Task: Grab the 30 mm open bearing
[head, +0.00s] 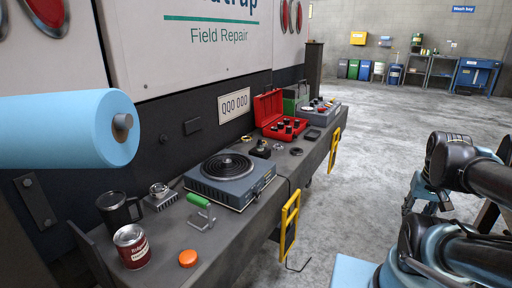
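Several small ring-shaped parts lie on the bench. More small dark round parts (289,127) sit at the red case. My gripper (426,208) hangs at the right over the floor, well away from the bench. Its light blue fingers look spread apart, with nothing seen between them.
A grey hotplate unit (230,178) stands mid-bench. Nearer are a green-handled tool (199,203), a black mug (119,211), a red can (132,247) and an orange cap (188,258). A blue roll (65,130) juts in at left. Yellow handles (290,222) stick out from the bench front.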

